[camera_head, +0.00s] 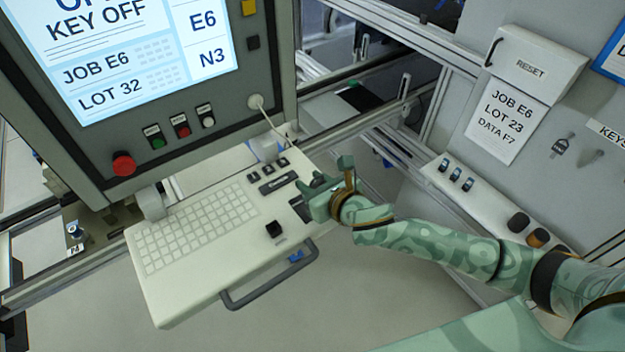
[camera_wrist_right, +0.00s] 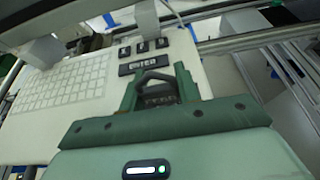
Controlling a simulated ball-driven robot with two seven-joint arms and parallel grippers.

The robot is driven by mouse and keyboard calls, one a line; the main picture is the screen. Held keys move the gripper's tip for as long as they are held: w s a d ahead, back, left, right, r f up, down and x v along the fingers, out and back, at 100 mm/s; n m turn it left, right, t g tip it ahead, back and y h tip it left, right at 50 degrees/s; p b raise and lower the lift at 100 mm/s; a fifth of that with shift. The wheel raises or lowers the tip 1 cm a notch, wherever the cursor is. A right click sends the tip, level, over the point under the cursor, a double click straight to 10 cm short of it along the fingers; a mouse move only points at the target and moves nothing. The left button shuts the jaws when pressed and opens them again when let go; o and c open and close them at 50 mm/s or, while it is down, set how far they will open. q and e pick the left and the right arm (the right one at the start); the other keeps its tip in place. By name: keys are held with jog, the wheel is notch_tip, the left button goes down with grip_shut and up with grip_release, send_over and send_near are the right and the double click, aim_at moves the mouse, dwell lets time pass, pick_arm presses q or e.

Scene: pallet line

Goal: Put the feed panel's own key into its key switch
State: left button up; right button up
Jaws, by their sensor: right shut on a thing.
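My right gripper (camera_head: 322,190) is over the right end of the white keyboard shelf (camera_head: 185,290). In the right wrist view its green fingers (camera_wrist_right: 158,92) are shut on a small dark grey thing (camera_wrist_right: 155,77), just below the wide ENTER button (camera_wrist_right: 138,67). The picture does not show clearly whether this thing is a key. A dark plate (camera_head: 301,208) on the shelf is partly under the gripper. No key switch slot can be made out; the gripper may hide it. The screen (camera_head: 140,50) reads KEY OFF, JOB E6, LOT 32. My left gripper is not in view.
A black knob (camera_head: 275,229) and a grey handle (camera_head: 270,283) are on the shelf's front side. A red stop button (camera_head: 123,164) is on the screen housing. On the right wall are a key-shaped dark mark (camera_head: 560,147), a KEYS label (camera_head: 610,132) and a LOT 23 sheet (camera_head: 506,118).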

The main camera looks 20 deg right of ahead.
jog(key=shift+f, duration=0.95)
dwell(1.0)
jog(key=shift+f, duration=0.1)
dwell(0.7)
jog(key=o, duration=1.6)
jog(key=shift+c, duration=0.2)
jog(key=shift+s, duration=0.1)
jog(key=shift+p+v, duration=1.8)
jog(key=shift+v, duration=2.15)
